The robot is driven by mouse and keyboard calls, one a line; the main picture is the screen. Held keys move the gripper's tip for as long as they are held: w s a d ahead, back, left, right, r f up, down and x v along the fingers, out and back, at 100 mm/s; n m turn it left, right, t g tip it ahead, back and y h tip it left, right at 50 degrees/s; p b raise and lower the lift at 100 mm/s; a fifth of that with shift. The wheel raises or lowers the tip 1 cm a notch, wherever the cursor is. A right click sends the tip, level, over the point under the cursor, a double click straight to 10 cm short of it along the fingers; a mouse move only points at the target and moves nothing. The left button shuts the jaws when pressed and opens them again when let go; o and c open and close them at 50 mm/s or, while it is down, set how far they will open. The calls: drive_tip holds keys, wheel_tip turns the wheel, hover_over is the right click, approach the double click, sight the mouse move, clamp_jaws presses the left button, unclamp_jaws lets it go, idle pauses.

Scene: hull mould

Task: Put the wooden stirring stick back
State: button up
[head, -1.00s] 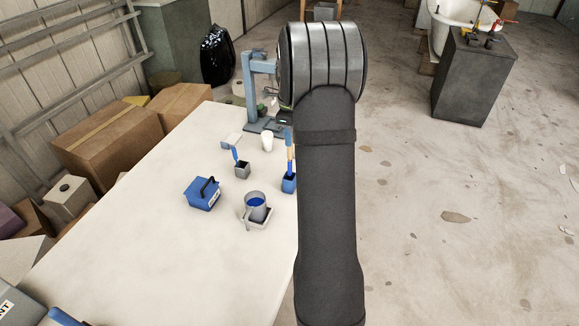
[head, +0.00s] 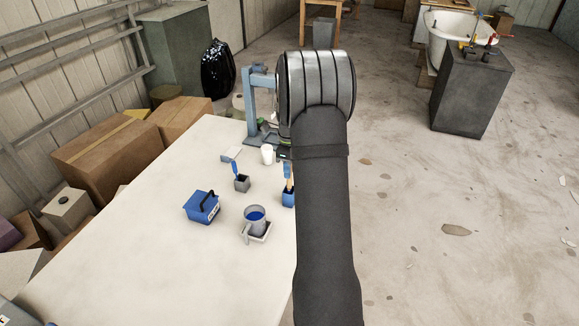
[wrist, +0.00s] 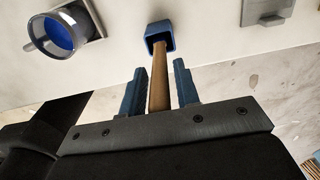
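The wooden stirring stick (wrist: 158,80) stands with its far end in the blue square holder (wrist: 160,34) in the wrist view. My gripper (wrist: 161,72) has its two blue fingers on either side of the stick, with a narrow gap showing on each side, so it looks open around it. In the head view, a short length of the stick (head: 288,185) shows above the blue holder (head: 288,200), at the table's right edge. My arm hides most of my gripper there, and the holder's right side.
On the white table (head: 130,240) stand a mug of blue paint (head: 255,218) on a small square base, a blue box with a black handle (head: 201,208), a grey pot with a blue-handled tool (head: 241,184) and a white cup (head: 267,155). A grey-blue stand (head: 250,105) is behind.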

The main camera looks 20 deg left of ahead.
drive_tip(key=shift+o, duration=0.5)
drive_tip(key=shift+r, duration=0.1)
wheel_tip(320, 180, up, 12)
drive_tip(key=shift+r, duration=0.1)
drive_tip(key=shift+f, duration=4.35)
